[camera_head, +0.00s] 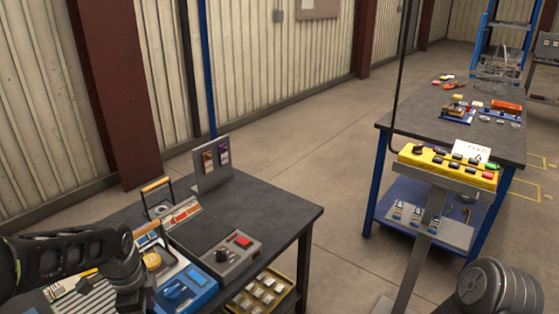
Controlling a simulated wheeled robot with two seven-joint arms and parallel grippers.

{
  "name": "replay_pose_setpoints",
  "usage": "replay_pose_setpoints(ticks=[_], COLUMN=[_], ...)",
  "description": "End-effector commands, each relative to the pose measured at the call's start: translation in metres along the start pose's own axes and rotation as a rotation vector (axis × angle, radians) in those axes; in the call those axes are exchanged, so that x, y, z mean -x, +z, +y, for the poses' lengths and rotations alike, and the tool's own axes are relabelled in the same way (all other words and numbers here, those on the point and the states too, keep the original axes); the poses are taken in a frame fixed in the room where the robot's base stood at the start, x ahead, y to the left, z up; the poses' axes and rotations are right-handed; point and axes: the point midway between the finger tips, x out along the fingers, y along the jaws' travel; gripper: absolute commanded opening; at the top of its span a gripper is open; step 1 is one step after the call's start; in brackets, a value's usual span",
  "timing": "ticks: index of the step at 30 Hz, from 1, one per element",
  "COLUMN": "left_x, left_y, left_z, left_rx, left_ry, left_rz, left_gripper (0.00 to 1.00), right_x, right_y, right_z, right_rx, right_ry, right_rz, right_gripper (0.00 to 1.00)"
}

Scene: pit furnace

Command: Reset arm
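My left arm comes in from the left edge, low in the head view, over the near table. Its dark end, with my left gripper (132,296), hangs at the bottom edge beside the blue device (185,289). The fingers cannot be made out, so I cannot tell whether they are open or shut, or hold anything. My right gripper is not in view. A dark grey rounded part fills the lower right corner, and its fingers, if any, do not show.
The near dark table (275,203) carries a grey control box (217,246) and an upright panel (212,165). A yellow button panel (447,168) stands on a post at right. Behind it is a blue-legged workbench (420,121) with tools. Open floor lies between the tables.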

Motion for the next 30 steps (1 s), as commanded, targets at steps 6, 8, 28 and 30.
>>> replay_pose_setpoints(ticks=[6,8,28,30], left_x=[-0.007,-0.015,-0.248,-0.255], left_y=[-0.021,-0.031,-0.176,-0.177], left_z=[-0.021,-0.026,0.194,0.221], left_rx=[0.223,0.308,1.460,1.445], left_ry=[-0.103,-0.125,0.254,0.293], left_rz=[0.092,0.133,0.291,0.243], left_gripper=[0.57,0.57,0.57,0.57], right_x=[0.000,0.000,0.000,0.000], right_y=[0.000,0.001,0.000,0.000], right_z=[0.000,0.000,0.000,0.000], right_rx=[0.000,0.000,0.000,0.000], right_ry=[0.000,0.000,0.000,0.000], right_rz=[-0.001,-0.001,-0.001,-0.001], right_gripper=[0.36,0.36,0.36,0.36])
